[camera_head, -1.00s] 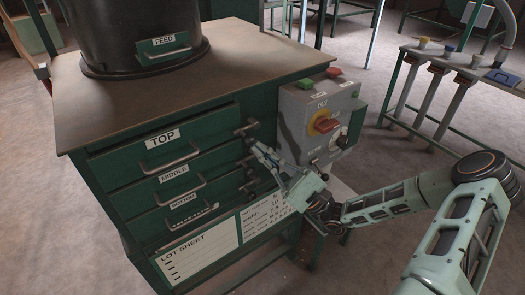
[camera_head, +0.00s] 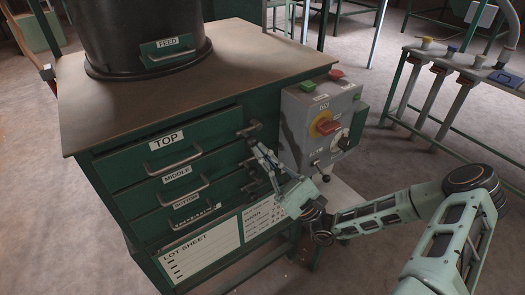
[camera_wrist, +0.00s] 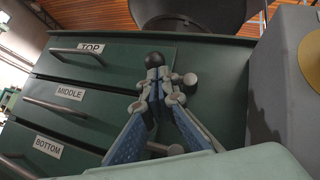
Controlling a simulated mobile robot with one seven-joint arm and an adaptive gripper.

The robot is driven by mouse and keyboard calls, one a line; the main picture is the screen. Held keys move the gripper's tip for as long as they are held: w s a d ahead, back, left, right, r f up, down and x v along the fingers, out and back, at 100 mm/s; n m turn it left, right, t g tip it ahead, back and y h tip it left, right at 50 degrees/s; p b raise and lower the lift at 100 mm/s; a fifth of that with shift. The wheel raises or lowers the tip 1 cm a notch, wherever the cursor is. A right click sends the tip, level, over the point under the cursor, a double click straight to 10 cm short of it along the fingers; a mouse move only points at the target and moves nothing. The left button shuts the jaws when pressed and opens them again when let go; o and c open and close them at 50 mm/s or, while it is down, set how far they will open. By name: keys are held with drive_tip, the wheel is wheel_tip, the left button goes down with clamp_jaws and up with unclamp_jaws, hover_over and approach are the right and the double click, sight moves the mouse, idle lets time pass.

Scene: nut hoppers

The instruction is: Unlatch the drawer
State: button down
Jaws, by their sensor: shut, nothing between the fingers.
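A green cabinet has three drawers labelled TOP (camera_head: 168,140), MIDDLE (camera_head: 177,174) and BOTTOM (camera_head: 186,201), each with a bar handle. All three look closed. Small latches sit at their right ends; the top latch (camera_head: 248,128) shows clearly, and the lower ones are partly behind my gripper. My gripper (camera_head: 257,150) is shut and empty, its fingertips at the right end of the drawers, just below the top latch. In the wrist view, a black ball knob (camera_wrist: 154,60) shows right at the fingertips. I cannot tell whether they touch it.
A grey control box (camera_head: 318,120) with a red-and-yellow switch and a small lever is fixed to the cabinet's right side, close to my gripper. A black feed hopper (camera_head: 140,25) stands on the cabinet top. A green rack (camera_head: 465,65) stands at right. Floor between is clear.

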sight(256, 140)
drive_tip(key=t+p, duration=0.1)
drive_tip(key=r+m, duration=0.1)
drive_tip(key=m+t+h+p, duration=0.1)
drive_tip(key=shift+s+a+r+t+p, duration=0.25)
drive_tip(key=shift+a+t+p, duration=0.05)
drive_tip(key=shift+a+p, duration=0.1)
drive_tip(key=m+t+p, duration=0.1)
drive_tip(key=r+m+t+h+p, duration=0.1)
drive_tip(key=m, duration=0.1)
drive_tip(key=r+m+t+h+p, duration=0.1)
drive_tip(key=p, duration=0.1)
drive_tip(key=shift+s+a+r, duration=0.1)
drive_tip(key=shift+s+a, duration=0.1)
drive_tip(key=shift+a, duration=0.1)
drive_tip(key=shift+r+p, duration=0.5)
drive_tip(key=shift+p, duration=0.2)
drive_tip(key=shift+d, duration=0.1)
idle(0.6)
